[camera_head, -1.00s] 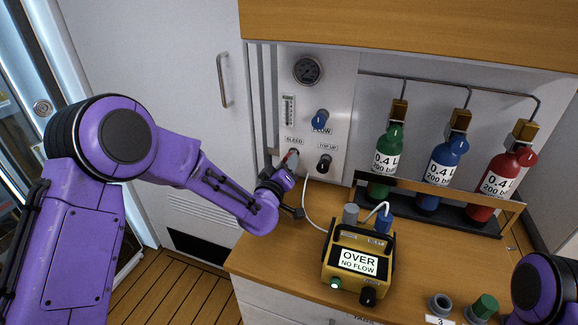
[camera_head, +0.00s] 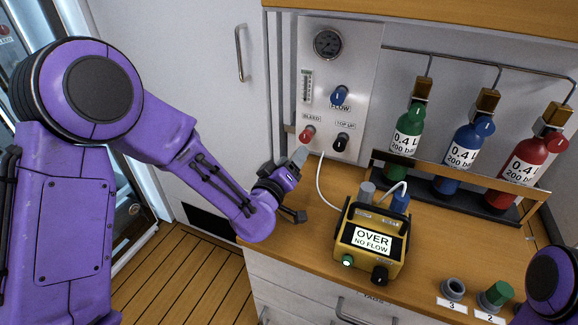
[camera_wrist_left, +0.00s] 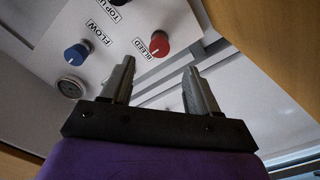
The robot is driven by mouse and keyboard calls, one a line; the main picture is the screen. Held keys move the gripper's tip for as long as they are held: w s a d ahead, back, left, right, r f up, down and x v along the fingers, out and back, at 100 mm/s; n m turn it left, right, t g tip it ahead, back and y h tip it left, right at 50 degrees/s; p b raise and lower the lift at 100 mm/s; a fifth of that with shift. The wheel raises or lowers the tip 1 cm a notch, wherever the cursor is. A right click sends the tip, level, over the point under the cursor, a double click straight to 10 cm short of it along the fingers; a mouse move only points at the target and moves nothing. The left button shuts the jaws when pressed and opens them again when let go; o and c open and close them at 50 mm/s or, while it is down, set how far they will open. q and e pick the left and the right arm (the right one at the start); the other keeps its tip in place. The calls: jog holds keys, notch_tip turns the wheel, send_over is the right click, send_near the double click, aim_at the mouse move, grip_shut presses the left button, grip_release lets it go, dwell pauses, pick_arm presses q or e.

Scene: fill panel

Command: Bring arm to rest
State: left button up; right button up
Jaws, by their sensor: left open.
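My left arm (camera_head: 215,185) is purple and reaches in from the left over the counter. Its gripper (camera_head: 301,156) is just below and in front of the red BLEED knob (camera_head: 307,133). In the left wrist view the gripper (camera_wrist_left: 160,85) is open with nothing between its fingers, and the red BLEED knob (camera_wrist_left: 159,44) stands beyond the fingertips, apart from them. Part of my right arm (camera_head: 553,285) shows at the lower right edge; its gripper is out of the picture.
The panel (camera_head: 360,70) also has a blue FLOW knob (camera_head: 340,95), a black TOP UP knob (camera_head: 341,142) and a gauge (camera_head: 328,43). A yellow meter (camera_head: 370,240) reading "OVER NO FLOW" stands right of my gripper. Green (camera_head: 408,135), blue (camera_head: 463,150) and red (camera_head: 528,165) bottles stand behind a rail.

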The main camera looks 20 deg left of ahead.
pick_arm(q)
jog(key=shift+s, duration=1.15)
